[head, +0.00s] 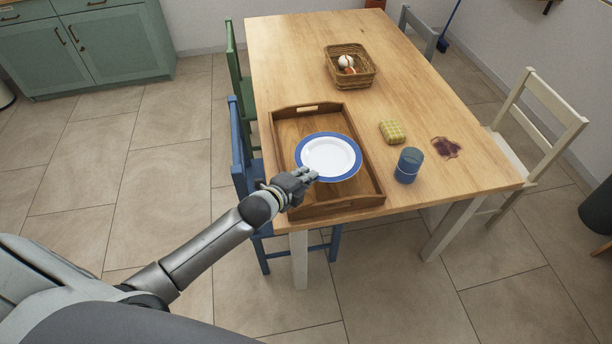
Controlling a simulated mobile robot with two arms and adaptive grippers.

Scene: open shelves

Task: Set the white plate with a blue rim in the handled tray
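The white plate with a blue rim (329,155) is over the inside of the wooden handled tray (372,180), roughly level. I cannot tell for sure whether it touches the tray's floor. The tray lies on the near left part of the table, with a handle slot in its far wall. My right gripper is not in view.
A blue chair (238,165) and a green chair (234,65) stand at the left edge.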

